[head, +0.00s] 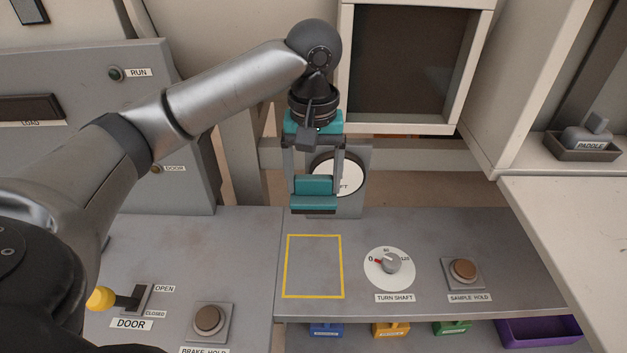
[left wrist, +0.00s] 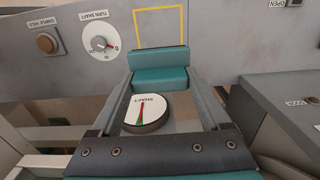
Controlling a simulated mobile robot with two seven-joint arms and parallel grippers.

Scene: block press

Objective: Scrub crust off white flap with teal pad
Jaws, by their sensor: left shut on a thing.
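My left gripper (head: 315,184) is shut on the teal pad (head: 314,201), a teal block with a dark underside in the head view. It holds the pad up in the air, in front of the round white shaft dial and above the back of the grey console. The teal pad also shows between the fingers in the left wrist view (left wrist: 159,76). I cannot make out a white flap or any crust for certain in either view. My right gripper is not in view.
The grey console (head: 460,215) carries a yellow square outline (head: 315,235), a turn-shaft knob (head: 390,263) and a sample-hold button (head: 463,271). The white shaft dial (head: 350,176) stands behind the pad. A white-framed dark opening (head: 405,65) is at the back. A paddle tray (head: 588,150) is at right.

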